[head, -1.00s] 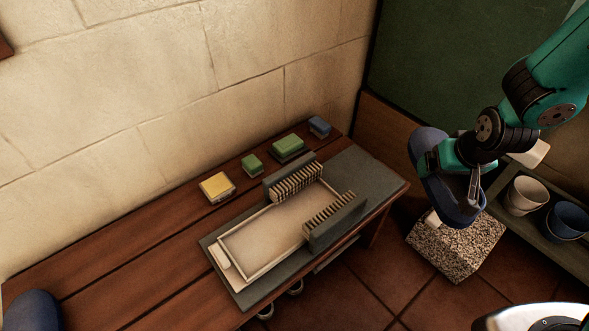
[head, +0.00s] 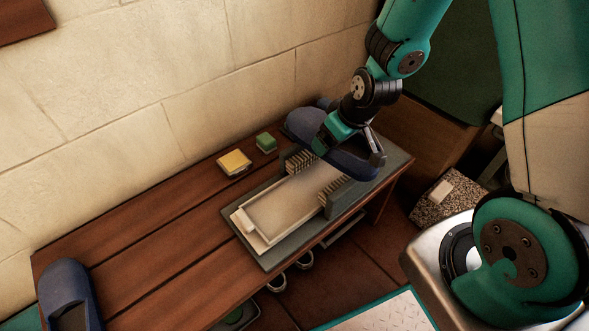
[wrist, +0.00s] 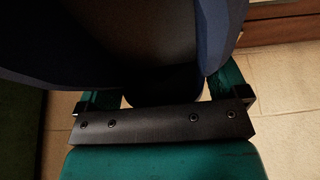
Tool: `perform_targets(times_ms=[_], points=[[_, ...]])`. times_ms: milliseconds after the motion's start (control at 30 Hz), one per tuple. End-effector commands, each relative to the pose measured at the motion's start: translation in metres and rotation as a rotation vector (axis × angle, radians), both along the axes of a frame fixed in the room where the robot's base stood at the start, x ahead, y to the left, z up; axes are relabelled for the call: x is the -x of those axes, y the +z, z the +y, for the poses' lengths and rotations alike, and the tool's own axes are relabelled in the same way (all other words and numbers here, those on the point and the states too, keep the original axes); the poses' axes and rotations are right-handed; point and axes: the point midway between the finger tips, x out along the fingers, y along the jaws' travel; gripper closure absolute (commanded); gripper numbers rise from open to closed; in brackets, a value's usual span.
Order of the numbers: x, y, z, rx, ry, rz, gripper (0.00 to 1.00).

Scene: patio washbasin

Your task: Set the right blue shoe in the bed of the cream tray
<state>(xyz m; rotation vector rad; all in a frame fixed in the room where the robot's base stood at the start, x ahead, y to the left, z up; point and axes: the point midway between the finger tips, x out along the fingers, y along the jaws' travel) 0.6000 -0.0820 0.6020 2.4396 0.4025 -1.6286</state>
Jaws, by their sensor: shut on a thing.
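My gripper (head: 350,147) is shut on a blue shoe (head: 302,124) and holds it above the far right end of the cream tray. The held shoe also fills the top of the wrist view (wrist: 120,40), between the fingers. The cream tray (head: 251,236) lies on a grey mat on the wooden bench, with comb-like brush strips on both sides of its right end. The bare part of its bed looks empty; the shoe and my gripper hide its far end. A second blue shoe (head: 66,290) lies at the bench's near left end.
A yellow sponge block (head: 234,162) and a green block (head: 266,143) lie behind the tray. The grey mat (head: 268,262) borders the tray on the wooden bench (head: 150,240). A speckled stone block (head: 436,207) stands on the floor at right. The stone wall rises behind the bench.

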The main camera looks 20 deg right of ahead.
Motion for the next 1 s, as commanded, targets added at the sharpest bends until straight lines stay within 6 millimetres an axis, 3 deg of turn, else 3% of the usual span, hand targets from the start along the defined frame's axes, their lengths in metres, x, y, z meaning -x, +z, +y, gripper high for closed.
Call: perform_targets(times_ms=[300, 400, 500, 667, 1000], points=[[0.002, -0.026, 0.046, -0.005, 0.91, -0.004, 0.39], [0.005, -0.03, 0.058, -0.005, 1.184, -0.004, 0.39], [0.008, -0.048, 0.066, -0.005, 1.381, -0.003, 0.39], [0.009, -0.063, 0.069, -0.002, 1.483, -0.005, 0.39], [0.01, -0.077, 0.069, -0.002, 1.49, -0.004, 0.39]])
